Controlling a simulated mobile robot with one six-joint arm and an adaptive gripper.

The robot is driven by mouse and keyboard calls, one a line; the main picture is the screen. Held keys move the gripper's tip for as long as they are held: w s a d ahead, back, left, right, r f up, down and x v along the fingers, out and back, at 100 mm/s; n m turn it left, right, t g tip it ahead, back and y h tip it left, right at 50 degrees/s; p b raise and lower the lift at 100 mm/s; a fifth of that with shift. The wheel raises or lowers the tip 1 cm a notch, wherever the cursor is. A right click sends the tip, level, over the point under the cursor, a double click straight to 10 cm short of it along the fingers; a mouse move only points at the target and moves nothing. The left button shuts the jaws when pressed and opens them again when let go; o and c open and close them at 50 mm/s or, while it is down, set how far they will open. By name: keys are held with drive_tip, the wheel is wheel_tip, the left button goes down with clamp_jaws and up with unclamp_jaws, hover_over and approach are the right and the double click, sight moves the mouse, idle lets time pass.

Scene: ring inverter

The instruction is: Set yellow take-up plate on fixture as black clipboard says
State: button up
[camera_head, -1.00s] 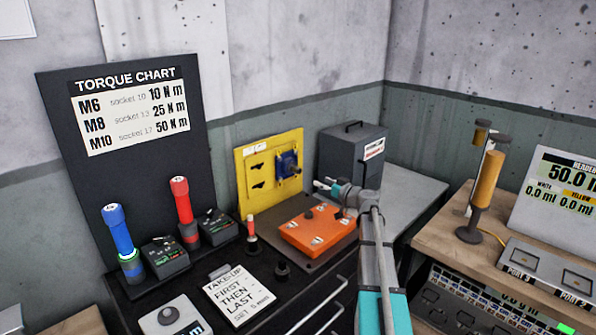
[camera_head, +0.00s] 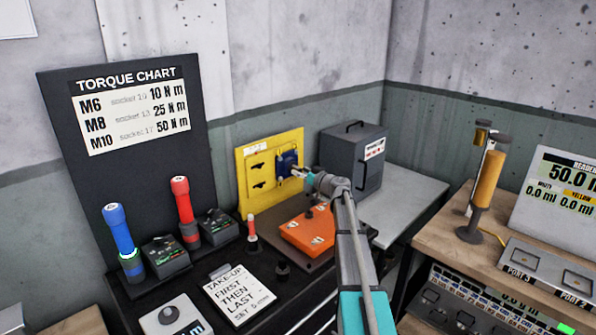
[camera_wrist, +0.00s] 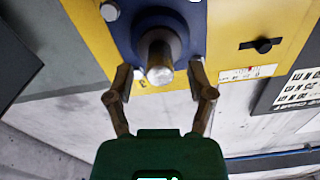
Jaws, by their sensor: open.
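A yellow plate (camera_head: 243,180) stands upright at the back of the black bench, with a blue unit (camera_head: 287,160) on its right part and small black pointers on its left part. In the wrist view the yellow plate (camera_wrist: 225,30) is close, and a round metal shaft (camera_wrist: 160,70) sticks out of the blue unit (camera_wrist: 185,22). My gripper (camera_wrist: 160,76) is open, with a finger on either side of the shaft end; contact is not clear.
An orange box (camera_head: 306,232) lies on a dark plate below my arm. A grey box (camera_head: 352,160) stands right of the yellow plate. Blue (camera_head: 118,235) and red (camera_head: 184,205) torque tools stand left, before the torque chart (camera_head: 130,110).

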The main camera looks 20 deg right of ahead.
drive_tip(key=shift+x, duration=1.1)
clamp_jaws()
